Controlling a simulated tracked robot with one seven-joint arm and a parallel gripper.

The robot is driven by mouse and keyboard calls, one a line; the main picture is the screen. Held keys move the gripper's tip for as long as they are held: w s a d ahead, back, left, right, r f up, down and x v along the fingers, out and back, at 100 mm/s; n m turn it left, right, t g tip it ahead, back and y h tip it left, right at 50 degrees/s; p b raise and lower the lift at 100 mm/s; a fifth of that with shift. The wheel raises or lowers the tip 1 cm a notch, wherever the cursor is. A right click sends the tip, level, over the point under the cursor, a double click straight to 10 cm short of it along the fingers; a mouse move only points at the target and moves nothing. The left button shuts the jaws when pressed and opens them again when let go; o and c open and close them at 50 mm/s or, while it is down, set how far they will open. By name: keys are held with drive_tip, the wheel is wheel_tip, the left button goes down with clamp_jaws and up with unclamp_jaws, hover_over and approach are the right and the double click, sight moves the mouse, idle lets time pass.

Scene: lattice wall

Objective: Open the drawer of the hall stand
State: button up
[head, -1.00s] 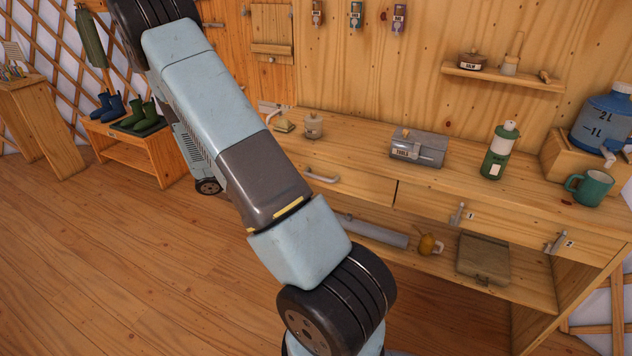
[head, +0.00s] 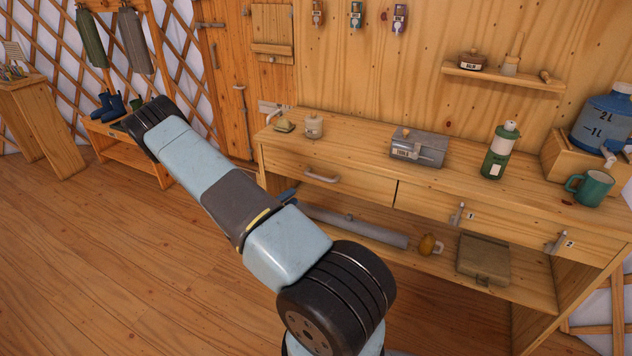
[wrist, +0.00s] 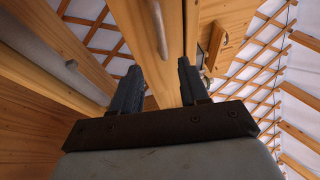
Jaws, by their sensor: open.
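The drawer (head: 345,186) is a wooden front at the left of a long bench-like stand (head: 440,195), with a grey bar handle (head: 322,175). It looks shut. In the wrist view my gripper (wrist: 159,68) is open, its two dark fingers apart with nothing held between them. A metal bar handle (wrist: 159,28) shows beyond the fingertips on a wooden face; it looks like the drawer's handle, apart from the fingers. In the head view my arm hides most of the gripper, below and left of the handle.
A grey tool box (head: 418,148), a green flask (head: 499,150) and a green mug (head: 590,188) stand on the top. A grey tube (head: 355,228) and a flat box (head: 483,260) lie on the shelf below. A boot rack (head: 120,145) is at back left. The left floor is clear.

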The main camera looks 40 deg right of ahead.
drive_tip(key=d+r, duration=0.2)
drive_tip(key=d, duration=1)
drive_tip(key=shift+d+r, duration=0.15)
drive_tip(key=shift+s, duration=0.1)
clamp_jaws()
